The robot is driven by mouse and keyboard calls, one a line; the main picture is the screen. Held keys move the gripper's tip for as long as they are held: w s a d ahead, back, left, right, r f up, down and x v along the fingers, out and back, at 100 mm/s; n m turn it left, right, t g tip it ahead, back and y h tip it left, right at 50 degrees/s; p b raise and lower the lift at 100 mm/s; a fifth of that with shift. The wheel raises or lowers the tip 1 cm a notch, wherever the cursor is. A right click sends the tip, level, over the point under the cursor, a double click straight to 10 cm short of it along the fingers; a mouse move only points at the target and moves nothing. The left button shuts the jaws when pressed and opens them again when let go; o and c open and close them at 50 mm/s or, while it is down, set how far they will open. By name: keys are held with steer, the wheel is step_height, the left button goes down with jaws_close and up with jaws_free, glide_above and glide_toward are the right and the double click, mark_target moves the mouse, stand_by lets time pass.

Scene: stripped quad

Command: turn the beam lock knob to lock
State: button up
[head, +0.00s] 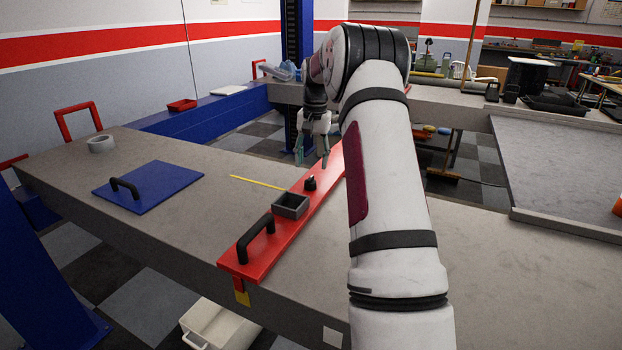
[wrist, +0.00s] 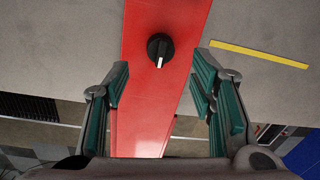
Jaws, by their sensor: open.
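The beam lock knob (wrist: 160,50) is a black round knob with a white pointer mark, set on a red beam (wrist: 150,118). In the wrist view its mark points toward the bottom of the picture. In the head view the knob (head: 310,183) stands on the red beam (head: 270,262), beyond a grey open box. My gripper (wrist: 160,92) is open and empty, its green-padded fingers on either side of the beam in the wrist view. The knob shows ahead of the fingertips, not between them. In the head view my gripper (head: 312,162) hangs over the beam's far part, beyond the knob.
The grey open box (head: 291,206) and a black handle (head: 256,239) are on the beam nearer the camera. A yellow strip (head: 257,183) lies left of the beam. A blue plate (head: 148,187) with a black handle and a grey tape roll (head: 101,144) lie farther left.

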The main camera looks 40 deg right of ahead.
mark_target(311, 178)
step_height(311, 178, down, 7)
steer(key=shift+w+a+r, duration=0.15)
steer(key=c, duration=1.2)
